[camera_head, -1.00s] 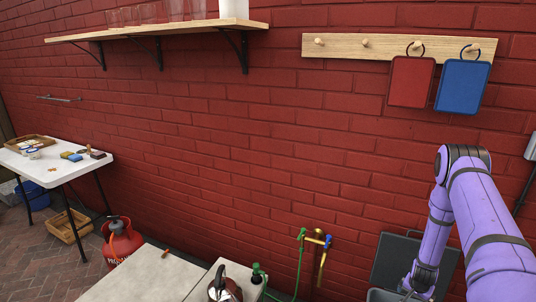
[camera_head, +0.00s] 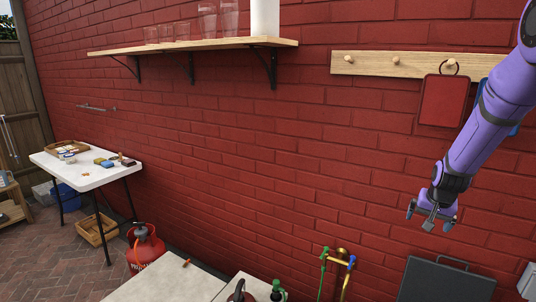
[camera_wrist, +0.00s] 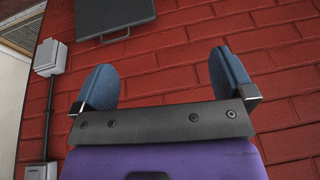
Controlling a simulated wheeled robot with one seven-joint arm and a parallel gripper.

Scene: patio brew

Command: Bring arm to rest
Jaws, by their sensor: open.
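My gripper (camera_head: 432,219) hangs at the right in the head view, in front of the red brick wall, with its fingers pointing down. It is open and empty. In the wrist view its two blue-grey fingers (camera_wrist: 165,88) stand wide apart with only brick wall between them. My purple arm comes down from the upper right corner of the head view and covers most of a blue board (camera_head: 516,127) on the peg rail.
A red board (camera_head: 442,101) hangs from the wooden peg rail (camera_head: 373,64). A dark grey lidded thing (camera_head: 445,281) stands below my gripper. Taps (camera_head: 341,264) are on the wall. A shelf (camera_head: 200,46) holds glasses. A white table (camera_head: 95,178) and red gas bottle (camera_head: 146,247) are at left.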

